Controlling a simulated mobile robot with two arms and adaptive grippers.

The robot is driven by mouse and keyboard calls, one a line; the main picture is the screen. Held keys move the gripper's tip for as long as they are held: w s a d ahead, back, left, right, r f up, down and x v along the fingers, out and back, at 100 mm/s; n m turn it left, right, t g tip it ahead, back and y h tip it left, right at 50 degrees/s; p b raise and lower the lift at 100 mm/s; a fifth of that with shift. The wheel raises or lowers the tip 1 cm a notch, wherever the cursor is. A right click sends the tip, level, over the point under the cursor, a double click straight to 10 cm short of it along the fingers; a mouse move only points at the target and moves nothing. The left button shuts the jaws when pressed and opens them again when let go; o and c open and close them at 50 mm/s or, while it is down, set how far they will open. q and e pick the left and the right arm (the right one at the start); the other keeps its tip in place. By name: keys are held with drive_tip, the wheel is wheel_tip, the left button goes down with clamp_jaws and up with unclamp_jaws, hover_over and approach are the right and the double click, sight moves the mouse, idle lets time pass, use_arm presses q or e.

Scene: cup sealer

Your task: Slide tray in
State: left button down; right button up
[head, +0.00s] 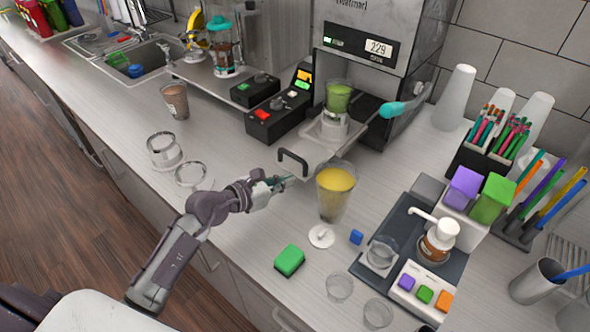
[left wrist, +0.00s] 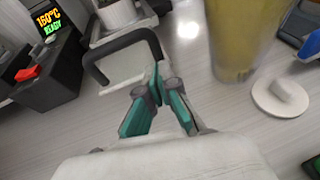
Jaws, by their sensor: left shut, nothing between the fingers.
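The cup sealer (head: 365,45) stands at the back centre with a display reading 229. Its metal tray (head: 318,150) sticks out toward me, holding a cup of green drink (head: 338,97). The tray's dark handle (head: 291,160) is at its near end. My left gripper (head: 287,181) is shut and empty, close to the handle's near side. In the left wrist view its teal fingertips (left wrist: 157,85) are together beside the right end of the handle (left wrist: 97,72); I cannot tell whether they touch it. My right gripper is not in view.
A tall cup of yellow drink (head: 335,192) stands just right of my left gripper. A black control box (head: 278,116) is left of the tray. A green block (head: 289,260) and a white disc (head: 321,237) lie nearer. Clear counter lies left of the gripper, past two ring-shaped items (head: 190,174).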

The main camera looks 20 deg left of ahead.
sight(334, 138)
use_arm(q)
drive_tip(key=shift+w+d+r, duration=0.2)
drive_tip(key=shift+w+d, duration=0.35)
drive_tip(key=shift+w, duration=0.35)
drive_tip(key=shift+w+d+f+p, duration=0.1)
drive_tip(key=shift+w+d+p, duration=0.1)
drive_tip(key=shift+w+p, duration=0.1)
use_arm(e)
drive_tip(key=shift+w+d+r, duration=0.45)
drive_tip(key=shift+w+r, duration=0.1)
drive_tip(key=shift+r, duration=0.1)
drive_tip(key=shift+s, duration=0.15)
